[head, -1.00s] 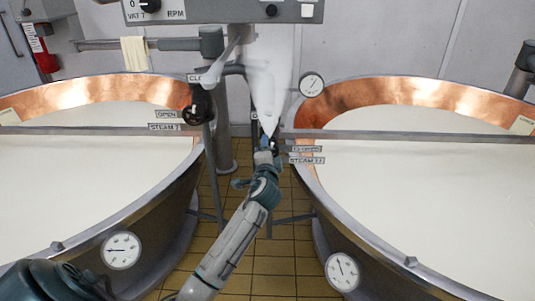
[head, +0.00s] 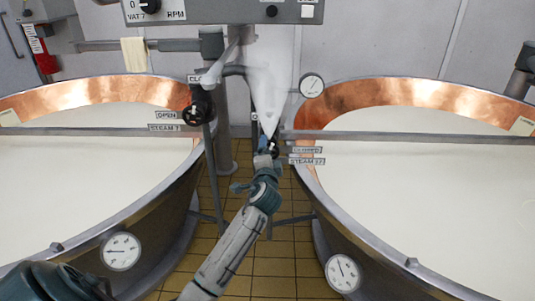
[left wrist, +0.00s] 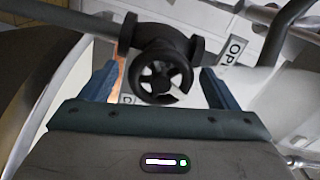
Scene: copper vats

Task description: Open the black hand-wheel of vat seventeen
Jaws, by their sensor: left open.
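The black hand-wheel (head: 275,150) by the right vat sits on a pipe between the two vats, partly hidden by my gripper in the head view. The small plate beside it reads STEAM and a number too blurred to be sure of. In the left wrist view the spoked wheel (left wrist: 160,80) faces me, with an OPEN label to its right. My left gripper (head: 267,151) is open, its blue fingers on either side of the wheel in the wrist view (left wrist: 158,70). I cannot tell whether they touch it. My right gripper is not in view.
Another black hand-wheel (head: 199,107), with a STEAM 7 plate (head: 178,127), is at the left vat (head: 60,87). The right vat (head: 400,95) is full of white liquid. A white cone-shaped thing (head: 268,85) hangs just above my gripper. Dials and pipes are close by.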

